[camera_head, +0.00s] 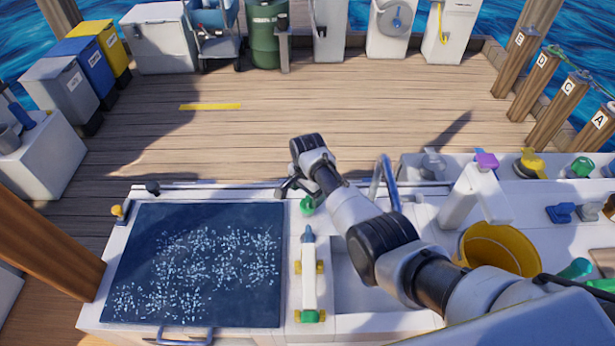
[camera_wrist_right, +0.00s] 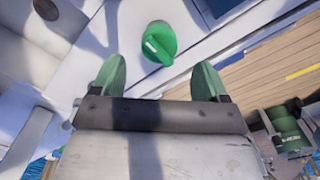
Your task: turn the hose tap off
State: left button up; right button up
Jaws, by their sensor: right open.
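A green round tap knob with a raised grip bar and a small pale mark (camera_wrist_right: 159,42) sits on the white counter in the right wrist view. In the head view the green knob (camera_head: 307,206) is partly covered by my right gripper (camera_head: 292,188). In the wrist view my right gripper (camera_wrist_right: 158,74) is open, with its two green-tipped fingers apart and empty. The knob lies just beyond the fingertips, between their lines; I see no contact. A white hose nozzle (camera_head: 309,275) rests on yellow holders on the counter. My left gripper is not in view.
A dark speckled hatch panel (camera_head: 200,265) lies left of the nozzle. A curved metal faucet (camera_head: 386,178) stands behind my right arm, near a sink. A yellow bucket (camera_head: 500,248) is on the right. The wooden deck (camera_head: 270,125) beyond the counter is mostly clear.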

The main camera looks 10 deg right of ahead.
aim_at(308, 201)
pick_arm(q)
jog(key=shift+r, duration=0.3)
pick_arm(e)
notch_tip(308, 201, up, 6)
jog(key=shift+s, duration=0.15)
dwell(0.3)
